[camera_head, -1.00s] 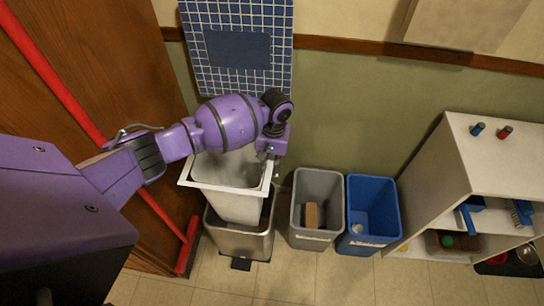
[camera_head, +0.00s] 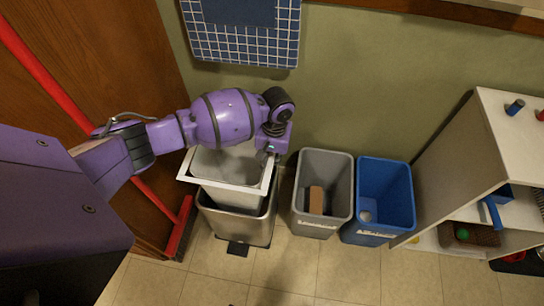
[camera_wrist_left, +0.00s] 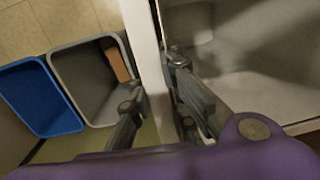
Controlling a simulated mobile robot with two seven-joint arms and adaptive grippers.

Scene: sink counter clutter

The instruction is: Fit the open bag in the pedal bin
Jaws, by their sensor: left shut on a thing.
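The open bag (camera_head: 232,196) is a pale grey sack with a square white rim (camera_head: 222,184). It hangs over the metal pedal bin (camera_head: 237,229), its lower part inside the bin's mouth and its rim above the bin's edge. The bin's pedal (camera_head: 238,249) is at its front. My left gripper (camera_head: 270,153) is shut on the right side of the bag's rim. In the left wrist view the white rim (camera_wrist_left: 148,50) runs between the fingers (camera_wrist_left: 155,85), with the bag's inside (camera_wrist_left: 240,50) on the right. The bag's bottom is hidden in the bin. My right gripper is not in view.
A grey bin (camera_head: 322,225) with a brown block (camera_head: 316,200) and a blue bin (camera_head: 385,190) stand right of the pedal bin. A red broom (camera_head: 160,203) leans on the left. A white shelf (camera_head: 450,165) stands at the right. Front floor is clear.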

